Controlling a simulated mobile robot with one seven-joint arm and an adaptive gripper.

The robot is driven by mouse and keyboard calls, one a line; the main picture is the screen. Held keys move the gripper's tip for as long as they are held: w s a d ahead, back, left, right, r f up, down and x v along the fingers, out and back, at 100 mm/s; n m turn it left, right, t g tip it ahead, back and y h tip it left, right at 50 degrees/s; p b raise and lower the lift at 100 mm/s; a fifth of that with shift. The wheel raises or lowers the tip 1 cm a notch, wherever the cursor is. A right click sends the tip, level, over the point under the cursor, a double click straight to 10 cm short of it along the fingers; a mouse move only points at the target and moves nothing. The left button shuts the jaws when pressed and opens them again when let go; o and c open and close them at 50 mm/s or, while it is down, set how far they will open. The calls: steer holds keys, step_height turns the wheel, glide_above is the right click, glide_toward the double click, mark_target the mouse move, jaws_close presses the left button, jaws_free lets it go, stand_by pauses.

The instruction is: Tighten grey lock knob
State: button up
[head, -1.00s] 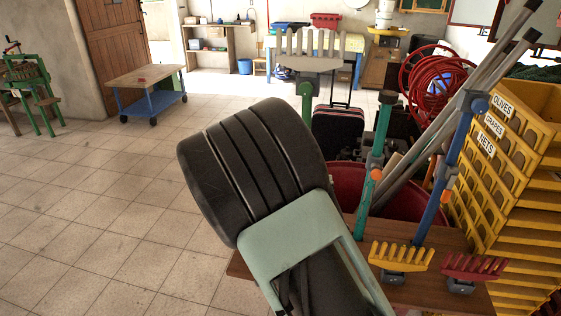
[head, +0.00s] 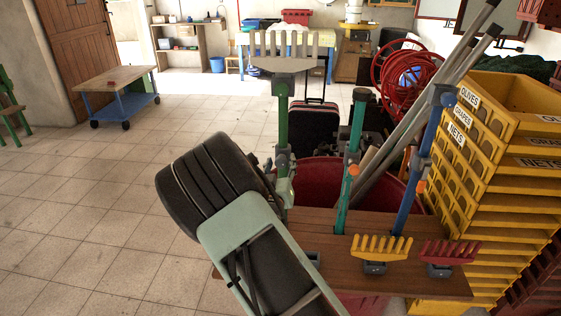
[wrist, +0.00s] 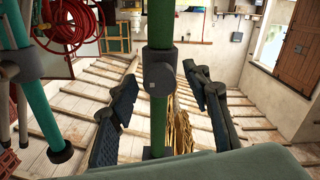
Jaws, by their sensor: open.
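A green pole (head: 283,112) with a pale toothed rake head stands upright on the brown bench. It carries a dark grey collar (head: 285,160), partly hidden by my gripper (head: 282,186). In the wrist view the green pole (wrist: 160,130) runs down the middle, and its dark grey collar with the grey lock knob (wrist: 153,84) faces the camera. My gripper (wrist: 160,82) is open, with one dark finger left of the pole and one right of it. I see gaps on both sides and no grip on the knob. I cannot tell the knob's depth between the fingers.
A teal pole (head: 350,165) and a blue pole (head: 420,160) with orange knobs stand to the right on the bench (head: 310,222). A red tub (head: 312,176) and stacked yellow crates (head: 480,190) are close by. The floor at left is free.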

steer(key=shift+w, duration=0.35)
steer(key=shift+c, duration=0.4)
steer(key=c, duration=1.1)
steer(key=shift+f+m+b, duration=0.15)
steer(key=shift+m+b, duration=0.15)
steer(key=shift+b, duration=0.3)
